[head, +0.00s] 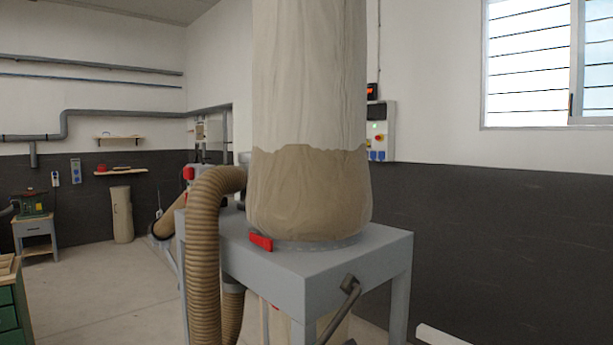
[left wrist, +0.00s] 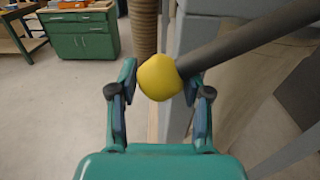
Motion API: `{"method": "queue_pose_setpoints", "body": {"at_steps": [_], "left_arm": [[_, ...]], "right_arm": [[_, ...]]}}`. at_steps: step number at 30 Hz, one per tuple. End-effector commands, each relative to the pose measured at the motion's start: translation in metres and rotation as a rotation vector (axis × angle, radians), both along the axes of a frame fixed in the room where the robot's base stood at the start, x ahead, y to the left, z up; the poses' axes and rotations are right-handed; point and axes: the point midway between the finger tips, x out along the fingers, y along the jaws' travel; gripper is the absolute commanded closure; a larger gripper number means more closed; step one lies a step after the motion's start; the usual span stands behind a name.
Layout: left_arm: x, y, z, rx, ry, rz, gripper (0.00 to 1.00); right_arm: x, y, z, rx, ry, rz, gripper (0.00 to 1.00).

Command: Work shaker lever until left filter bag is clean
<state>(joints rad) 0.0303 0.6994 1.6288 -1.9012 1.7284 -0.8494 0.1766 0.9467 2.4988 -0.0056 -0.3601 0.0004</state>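The tall cream filter bag (head: 308,100) stands on a grey metal frame (head: 300,262); its lower part is a darker brown than the upper part. The dark shaker lever (head: 340,311) is on the frame's front and runs down out of the head view. In the left wrist view the lever's bar (left wrist: 250,42) ends in a yellow knob (left wrist: 160,77). My left gripper (left wrist: 161,82) is open, with the knob between its fingertips and a small gap at the left finger. It is outside the head view. My right gripper is in neither view.
A ribbed brown hose (head: 205,265) curves down left of the bag. A red clamp handle (head: 261,242) sits at the bag's base. A green cabinet (left wrist: 83,35) stands at the upper left of the wrist view. Open floor (head: 105,295) lies to the left.

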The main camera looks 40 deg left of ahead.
Motion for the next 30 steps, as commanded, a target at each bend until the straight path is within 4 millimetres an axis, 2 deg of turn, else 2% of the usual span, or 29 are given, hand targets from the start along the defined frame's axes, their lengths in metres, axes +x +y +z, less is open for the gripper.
{"method": "queue_pose_setpoints", "body": {"at_steps": [3, 12, 24, 30], "left_arm": [[-0.005, 0.000, 0.009, 0.002, -0.003, 0.000, 0.52], [-0.005, 0.000, 0.007, 0.002, -0.002, -0.001, 0.52], [0.025, -0.002, -0.033, 0.002, -0.001, 0.000, 0.52], [0.030, -0.002, -0.037, 0.002, -0.001, 0.000, 0.52]], "right_arm": [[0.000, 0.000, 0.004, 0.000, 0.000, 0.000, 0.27], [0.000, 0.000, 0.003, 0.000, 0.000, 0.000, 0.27], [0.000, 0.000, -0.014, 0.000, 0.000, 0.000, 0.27], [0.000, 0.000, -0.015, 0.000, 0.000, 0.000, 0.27]]}}
